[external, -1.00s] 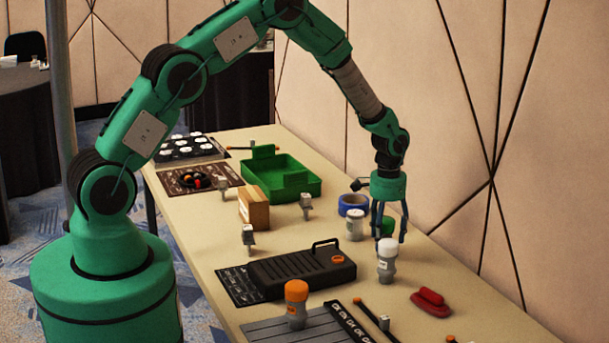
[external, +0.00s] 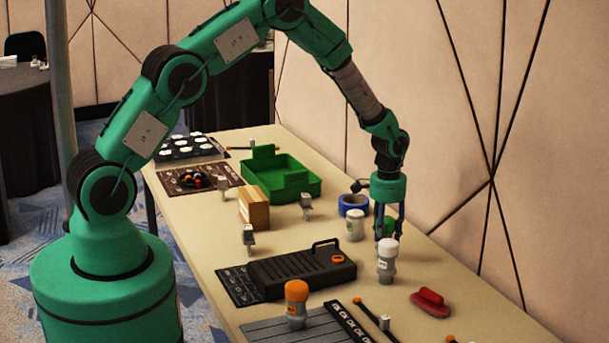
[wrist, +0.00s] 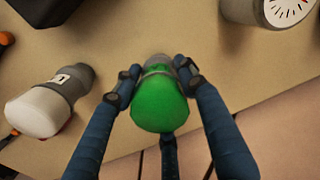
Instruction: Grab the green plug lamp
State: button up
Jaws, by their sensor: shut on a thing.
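The green plug lamp (wrist: 160,104) has a rounded green cap and a grey base, and stands on the table. In the external view its green cap (external: 388,224) shows partly between my fingers. My gripper (wrist: 157,78) is shut on the lamp, with a dark blue finger on each side touching it near where the cap meets the grey base. A third finger shows below the cap in the wrist view. In the external view my gripper (external: 389,232) points straight down at the lamp. The lamp's lower part is mostly hidden by fingers and the white-capped lamp.
A white-capped lamp (external: 387,262) stands close in front, also in the wrist view (wrist: 45,103). A white-topped jar (external: 355,226) and a blue tape roll (external: 353,203) are just left. A red-handled object (external: 430,302) lies front right. The wall (external: 520,180) is close behind.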

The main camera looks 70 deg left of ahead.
aim_at(386, 218)
jog(key=shift+r, duration=0.1)
jog(key=shift+r+p, duration=0.85)
jog(key=shift+r, duration=4.1)
